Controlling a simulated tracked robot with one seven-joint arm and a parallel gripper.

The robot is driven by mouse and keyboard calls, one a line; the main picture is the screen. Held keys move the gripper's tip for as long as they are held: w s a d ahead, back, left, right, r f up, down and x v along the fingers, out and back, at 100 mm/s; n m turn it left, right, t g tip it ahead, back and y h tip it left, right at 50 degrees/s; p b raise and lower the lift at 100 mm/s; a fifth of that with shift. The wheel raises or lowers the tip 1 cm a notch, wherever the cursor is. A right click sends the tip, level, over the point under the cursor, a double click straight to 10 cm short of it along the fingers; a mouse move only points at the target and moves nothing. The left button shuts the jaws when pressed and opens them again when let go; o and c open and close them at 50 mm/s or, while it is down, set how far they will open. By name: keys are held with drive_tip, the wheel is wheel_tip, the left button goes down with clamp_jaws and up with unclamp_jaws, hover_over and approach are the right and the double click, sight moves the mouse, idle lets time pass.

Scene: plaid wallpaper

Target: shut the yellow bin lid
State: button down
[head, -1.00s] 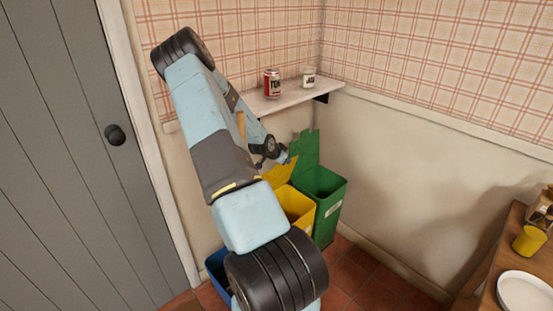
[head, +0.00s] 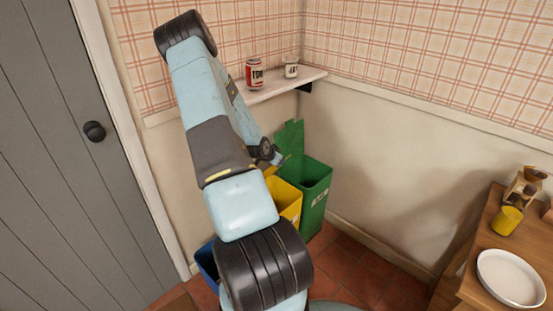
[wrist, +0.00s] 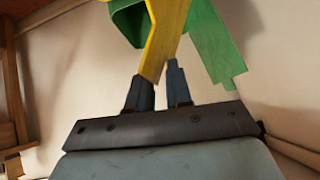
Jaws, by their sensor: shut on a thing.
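The yellow bin (head: 290,203) stands between the blue and green bins, with its top partly hidden by my arm. Its yellow lid (wrist: 164,38) is raised and comes down between my fingertips in the wrist view. My gripper (wrist: 160,80) is shut on the edge of this lid. In the head view my gripper (head: 280,158) is small and sits just above the yellow bin, near the green lid. Most of the yellow lid is hidden there.
The green bin (head: 316,198) stands to the right with its lid (head: 291,140) up. The blue bin (head: 207,262) is at the lower left, mostly hidden. A shelf (head: 300,82) with a can (head: 254,73) and a jar (head: 291,67) is above. A table (head: 466,285) is at right.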

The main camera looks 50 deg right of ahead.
drive_tip(key=shift+s+a+f, duration=0.1)
drive_tip(key=shift+a+f, duration=0.1)
drive_tip(key=shift+a, duration=0.05)
drive_tip(key=c, duration=1.3)
unclamp_jaws()
drive_tip(key=shift+c, duration=0.2)
drive_tip(key=shift+r, duration=0.1)
drive_tip(key=shift+d, duration=0.15)
